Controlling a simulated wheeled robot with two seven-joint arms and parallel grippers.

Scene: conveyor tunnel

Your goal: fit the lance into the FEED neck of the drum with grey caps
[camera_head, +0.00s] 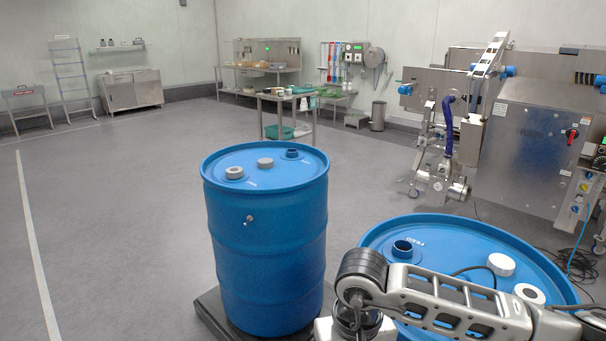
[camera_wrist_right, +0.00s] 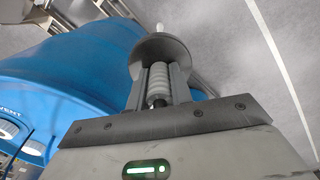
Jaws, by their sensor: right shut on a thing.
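The drum with grey caps (camera_head: 265,235) stands upright at the middle of the head view. Two of its necks carry grey caps (camera_head: 234,172) and (camera_head: 265,162); a third blue neck (camera_head: 291,154) at the far right of its lid is uncapped. Its lettering is too small to read surely. My right gripper (camera_wrist_right: 158,82) is shut on the lance's pale ribbed grip (camera_wrist_right: 160,78) in the wrist view. A grey disc (camera_wrist_right: 160,50) and white tip (camera_wrist_right: 162,29) show beyond the fingers; the rest of the lance is hidden. My left gripper is out of view.
A second blue drum (camera_head: 455,232), with white caps (camera_head: 501,264) and an open FEED neck (camera_head: 402,248), stands at front right beneath my arm. A dark platform (camera_head: 210,312) lies under the grey-capped drum. A steel machine (camera_head: 530,140) stands at right. Floor at left is clear.

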